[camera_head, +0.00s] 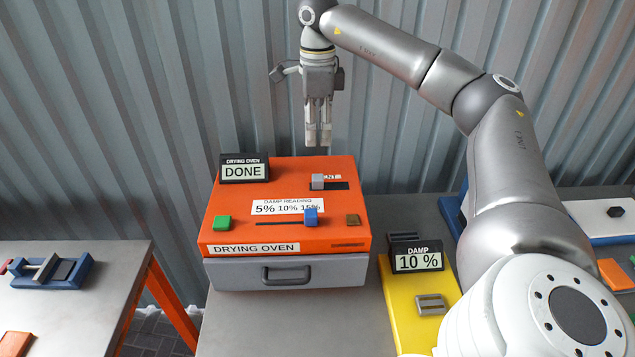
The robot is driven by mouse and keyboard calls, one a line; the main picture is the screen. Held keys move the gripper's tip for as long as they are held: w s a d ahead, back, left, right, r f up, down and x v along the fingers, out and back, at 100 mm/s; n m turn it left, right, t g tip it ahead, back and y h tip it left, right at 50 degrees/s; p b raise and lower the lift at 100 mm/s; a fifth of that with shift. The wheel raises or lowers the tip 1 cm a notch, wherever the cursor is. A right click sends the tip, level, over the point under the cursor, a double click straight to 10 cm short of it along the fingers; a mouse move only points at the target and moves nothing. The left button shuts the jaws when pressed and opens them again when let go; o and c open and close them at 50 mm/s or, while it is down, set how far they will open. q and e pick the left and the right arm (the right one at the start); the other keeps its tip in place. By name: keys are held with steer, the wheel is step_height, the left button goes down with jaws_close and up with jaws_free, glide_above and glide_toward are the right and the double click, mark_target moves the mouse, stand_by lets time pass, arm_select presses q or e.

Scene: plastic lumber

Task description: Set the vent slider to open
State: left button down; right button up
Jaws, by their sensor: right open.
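The orange drying oven (225,225) stands on the grey bench. On its top, near the back right, is the vent slider (317,182), a grey knob at the left end of a short dark slot. It partly covers a white label of which "NT" can be read. My right gripper (318,144) points down above and behind the knob, clear of it. Its fingers are open with a narrow gap and nothing between them. My left gripper is out of view.
The display (244,168) reads DONE. A yellow damp meter (402,310) reading 10 % stands to the right. My right arm spans the right side.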

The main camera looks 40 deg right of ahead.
mark_target(318, 177)
step_height(318, 177, down, 4)
steer(key=shift+d+r+b, duration=0.1)
steer(key=shift+r+b, duration=0.15)
steer(key=shift+b, duration=0.45)
arm_select(q)
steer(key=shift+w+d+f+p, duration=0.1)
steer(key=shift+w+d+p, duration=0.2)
steer(key=shift+p, duration=0.75)
arm_select(e)
step_height(318, 177, down, 10)
steer(key=shift+w, duration=0.1)
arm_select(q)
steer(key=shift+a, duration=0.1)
arm_select(e)
steer(key=shift+c, duration=0.4)
jaws_close()
